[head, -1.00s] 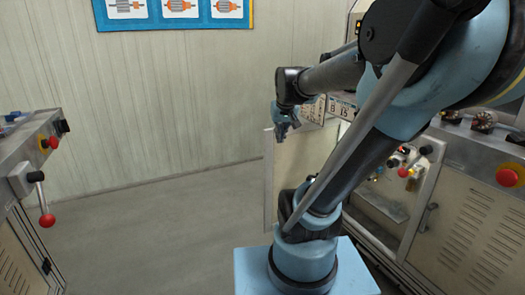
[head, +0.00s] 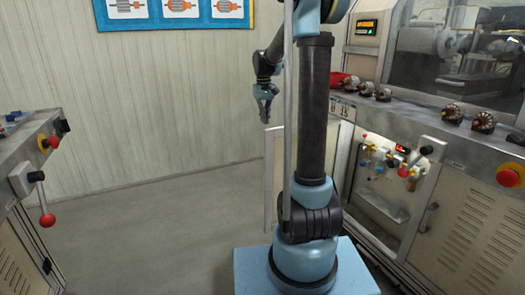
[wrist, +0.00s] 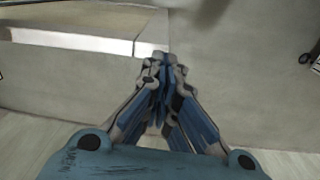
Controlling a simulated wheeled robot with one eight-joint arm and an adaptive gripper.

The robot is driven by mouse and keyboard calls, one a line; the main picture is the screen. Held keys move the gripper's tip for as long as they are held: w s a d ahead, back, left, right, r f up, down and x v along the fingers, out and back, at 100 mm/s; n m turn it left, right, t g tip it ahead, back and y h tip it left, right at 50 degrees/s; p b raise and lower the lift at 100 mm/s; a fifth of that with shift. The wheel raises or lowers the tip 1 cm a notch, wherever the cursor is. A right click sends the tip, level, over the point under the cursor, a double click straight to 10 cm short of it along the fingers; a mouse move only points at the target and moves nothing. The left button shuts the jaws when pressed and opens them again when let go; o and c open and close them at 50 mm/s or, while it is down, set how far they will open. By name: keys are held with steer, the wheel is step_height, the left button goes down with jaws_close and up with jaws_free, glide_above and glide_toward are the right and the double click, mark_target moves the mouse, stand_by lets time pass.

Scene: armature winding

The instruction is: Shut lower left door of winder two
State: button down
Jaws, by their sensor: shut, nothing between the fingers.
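The winder on the right has an open lower compartment (head: 392,185) with fittings inside. A beige door panel (head: 273,180) stands swung out to the left of this opening, partly hidden behind my arm. My gripper (head: 265,112) is above and slightly left of the panel's top edge in the head view, and I see no clear contact. In the wrist view my gripper (wrist: 164,62) has its fingers together, with nothing between them. Pale surfaces lie beyond the fingers there; I cannot tell which one is the door.
A closed vented door (head: 465,235) is right of the opening. Several armatures (head: 452,113) lie on the winder's ledge. Another machine (head: 35,190) with a red-knobbed lever stands at the left. The grey floor (head: 165,225) between is clear.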

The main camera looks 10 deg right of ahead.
steer(key=w+a+f+n+g, duration=0.1)
steer(key=w+a+f+g, duration=0.15)
steer(key=w+f, duration=0.55)
steer(key=s+d+f, duration=0.2)
steer(key=s+f, duration=0.2)
steer(key=f, duration=0.5)
steer(key=shift+s, duration=0.15)
steer(key=shift+d, duration=0.1)
stand_by(0.3)
